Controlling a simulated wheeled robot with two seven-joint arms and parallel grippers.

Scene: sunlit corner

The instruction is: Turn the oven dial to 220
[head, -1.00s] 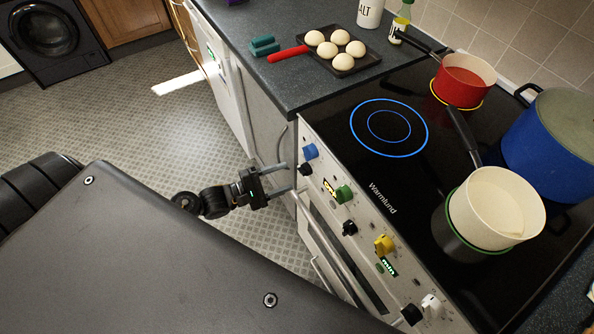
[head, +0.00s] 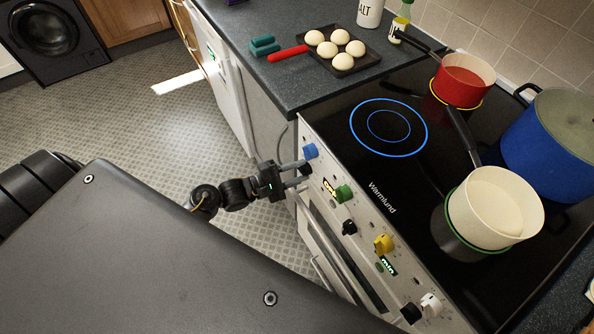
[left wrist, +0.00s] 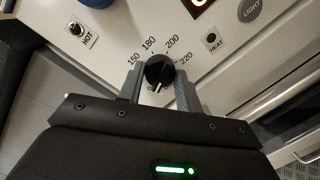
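The oven dial (left wrist: 159,71) is a round black knob with a white pointer line, seen close up in the left wrist view. Numbers 150, 180, 200 and 220 (left wrist: 186,59) curve around its upper side. The pointer line is at the lower part of the knob, away from these numbers; the mark below it is mostly hidden. In the head view the dial (head: 305,170) is at the panel's far end. My left gripper (head: 302,172) is open, its fingers on either side of the dial; whether they touch it is unclear. My right gripper is not in view.
Blue (head: 310,151), green (head: 343,193), yellow (head: 383,243) and white (head: 431,304) knobs and other black knobs line the panel. Pans, including a red one (head: 464,80), stand on the black hob (head: 400,185). The oven handle (head: 340,258) runs below the panel.

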